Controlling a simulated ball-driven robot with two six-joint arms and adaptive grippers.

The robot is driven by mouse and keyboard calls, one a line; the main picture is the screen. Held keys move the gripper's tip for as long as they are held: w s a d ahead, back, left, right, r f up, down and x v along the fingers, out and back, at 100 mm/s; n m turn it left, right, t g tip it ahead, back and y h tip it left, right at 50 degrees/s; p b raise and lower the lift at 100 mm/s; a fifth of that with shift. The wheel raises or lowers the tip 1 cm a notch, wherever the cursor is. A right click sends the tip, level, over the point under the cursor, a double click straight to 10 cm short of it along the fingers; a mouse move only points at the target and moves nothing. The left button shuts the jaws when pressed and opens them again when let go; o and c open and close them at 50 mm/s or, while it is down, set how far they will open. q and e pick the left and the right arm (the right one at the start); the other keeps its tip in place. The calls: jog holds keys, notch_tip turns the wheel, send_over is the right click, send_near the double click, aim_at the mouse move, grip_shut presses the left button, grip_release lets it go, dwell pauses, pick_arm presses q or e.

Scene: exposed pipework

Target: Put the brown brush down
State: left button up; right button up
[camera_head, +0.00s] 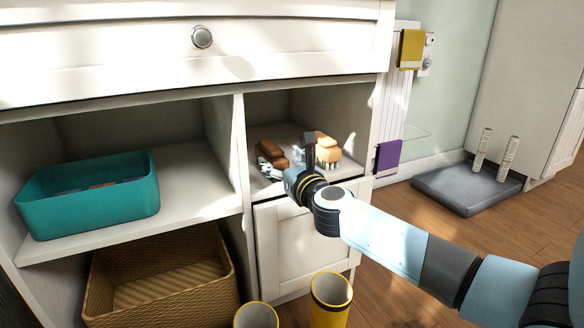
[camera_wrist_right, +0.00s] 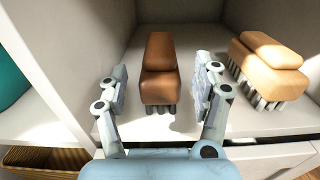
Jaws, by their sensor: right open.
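The brown brush (camera_head: 270,150) rests on the right-hand cubby shelf, bristles down. In the right wrist view the brush (camera_wrist_right: 158,60) stands between the two fingers. My right gripper (camera_head: 288,158) reaches into the cubby from the front. Its fingers (camera_wrist_right: 166,80) are spread apart, one on each side of the brush, with a visible gap at both sides. In the head view the gripper hides part of the brush. My left gripper is in neither view.
A lighter tan brush (camera_head: 327,148) stands to the right on the same shelf, also in the wrist view (camera_wrist_right: 268,62). A teal bin (camera_head: 90,205) fills the left cubby, above a wicker basket (camera_head: 105,300). Yellow cylinders (camera_head: 330,305) stand in front of the cabinet.

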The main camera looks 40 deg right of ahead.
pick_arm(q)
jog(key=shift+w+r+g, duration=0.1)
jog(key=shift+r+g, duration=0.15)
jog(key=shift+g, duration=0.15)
pick_arm(e)
jog(key=s+a+f+m+g+y, duration=0.1)
jog(key=s+a+f+m+g, duration=0.2)
jog(key=s+m, duration=0.7)
jog(key=s+a+f+m+g+y, duration=0.1)
jog(key=s+a+f+m+g, duration=0.2)
jog(key=s+m, duration=0.8)
jog(key=s+a+f+m+g+y, duration=0.2)
jog(key=s+a+f+m, duration=0.4)
jog(key=s+m, duration=0.5)
jog(key=s+a, duration=0.2)
jog(key=s, duration=0.2)
jog(key=shift+s+a+f+g, duration=0.2)
jog(key=shift+a+f+g, duration=0.1)
jog(key=shift+f+g, duration=0.1)
